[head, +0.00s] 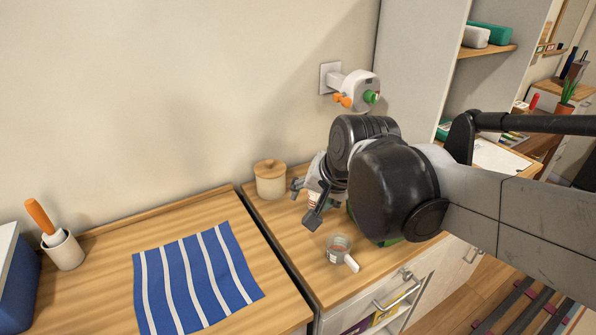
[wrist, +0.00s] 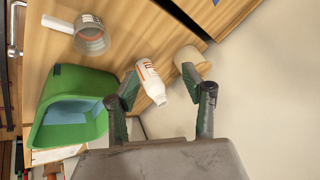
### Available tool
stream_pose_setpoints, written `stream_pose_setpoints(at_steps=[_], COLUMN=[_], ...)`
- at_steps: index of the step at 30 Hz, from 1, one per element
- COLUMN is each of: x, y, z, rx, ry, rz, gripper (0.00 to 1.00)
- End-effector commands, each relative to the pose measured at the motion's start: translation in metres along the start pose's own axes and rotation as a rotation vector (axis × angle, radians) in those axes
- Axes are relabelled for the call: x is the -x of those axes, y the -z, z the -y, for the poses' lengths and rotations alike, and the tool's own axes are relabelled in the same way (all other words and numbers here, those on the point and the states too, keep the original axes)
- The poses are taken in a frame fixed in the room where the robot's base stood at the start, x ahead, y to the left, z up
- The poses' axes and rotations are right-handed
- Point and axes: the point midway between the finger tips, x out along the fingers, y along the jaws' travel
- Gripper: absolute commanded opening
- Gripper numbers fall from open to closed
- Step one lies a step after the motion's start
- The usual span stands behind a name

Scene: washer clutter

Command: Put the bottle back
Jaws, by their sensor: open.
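The bottle (wrist: 150,84) is white with an orange-red label and shows in the wrist view between the two fingers of my gripper (wrist: 168,88), nearer the left finger. The fingers are spread, with a gap between the bottle and the right finger. I cannot tell whether the left finger touches it. In the head view my gripper (head: 313,198) is low over the right-hand wooden counter, and my arm hides most of the bottle.
A clear cup with a white handle (head: 340,248) stands at the counter's front. A lidded canister (head: 270,182) is left of my gripper. A green bin (wrist: 45,133) with a pale blue inside stands close by. A striped blue cloth (head: 195,278) lies on the left counter.

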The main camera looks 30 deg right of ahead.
Motion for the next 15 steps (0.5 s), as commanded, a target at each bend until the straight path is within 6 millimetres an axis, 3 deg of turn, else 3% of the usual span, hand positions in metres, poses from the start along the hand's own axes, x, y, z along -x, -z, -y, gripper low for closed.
stream_pose_setpoints(at_steps=[1, 3, 9, 11, 15], x=[0.011, 0.014, 0.018, 0.013, -0.014], y=[0.024, 0.047, 0.099, 0.107, 0.101], z=[0.001, -0.003, -0.019, -0.027, -0.045], rx=[-0.096, -0.227, -0.561, -0.677, -1.000], ry=[-0.006, -0.007, -0.005, 0.008, 0.088], rz=[0.000, 0.002, 0.007, 0.020, 0.114], gripper=[0.45, 0.45, 0.45, 0.45, 0.45])
